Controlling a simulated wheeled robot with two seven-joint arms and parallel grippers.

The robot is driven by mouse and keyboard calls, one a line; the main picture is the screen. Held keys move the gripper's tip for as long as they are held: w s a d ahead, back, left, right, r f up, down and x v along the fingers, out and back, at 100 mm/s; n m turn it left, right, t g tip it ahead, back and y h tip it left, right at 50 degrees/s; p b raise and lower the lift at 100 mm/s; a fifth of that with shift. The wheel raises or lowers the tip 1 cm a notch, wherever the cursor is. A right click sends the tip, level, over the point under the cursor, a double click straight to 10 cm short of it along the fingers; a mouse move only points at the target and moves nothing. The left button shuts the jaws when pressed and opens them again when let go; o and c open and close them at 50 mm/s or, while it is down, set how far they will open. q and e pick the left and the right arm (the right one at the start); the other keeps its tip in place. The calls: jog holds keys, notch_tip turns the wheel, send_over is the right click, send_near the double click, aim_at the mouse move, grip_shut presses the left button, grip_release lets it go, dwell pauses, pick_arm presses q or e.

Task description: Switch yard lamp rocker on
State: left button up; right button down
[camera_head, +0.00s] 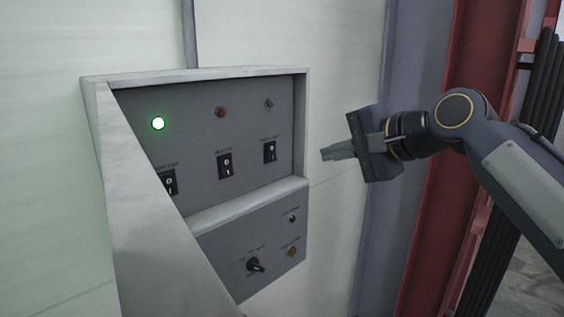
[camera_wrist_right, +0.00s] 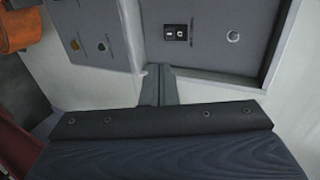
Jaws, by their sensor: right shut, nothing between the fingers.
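A grey control panel (camera_head: 192,122) in a pale frame carries three black rocker switches in a row: a left rocker (camera_head: 169,182), a middle rocker (camera_head: 225,165) and a right rocker (camera_head: 269,151). Their labels are too small to read surely; the right one looks like the yard lamp. Its indicator (camera_head: 268,103) is grey and unlit. My right gripper (camera_head: 324,154) is shut and empty, right of the panel frame and apart from the right rocker. In the right wrist view, the shut fingers (camera_wrist_right: 158,72) show below a rocker (camera_wrist_right: 175,33) and a pale indicator (camera_wrist_right: 233,37). My left gripper is out of view.
A green lamp (camera_head: 158,123) glows above the left rocker; a dull red lamp (camera_head: 221,112) is above the middle one. A lower panel has a rotary knob (camera_head: 255,265). The raised frame edge (camera_head: 301,125) borders the rockers. A red column (camera_head: 437,150) stands behind my arm.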

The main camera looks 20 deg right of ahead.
jog(key=p, duration=0.2)
send_near(273, 160)
jog(key=x, duration=0.6)
jog(key=shift+w+f, duration=0.15)
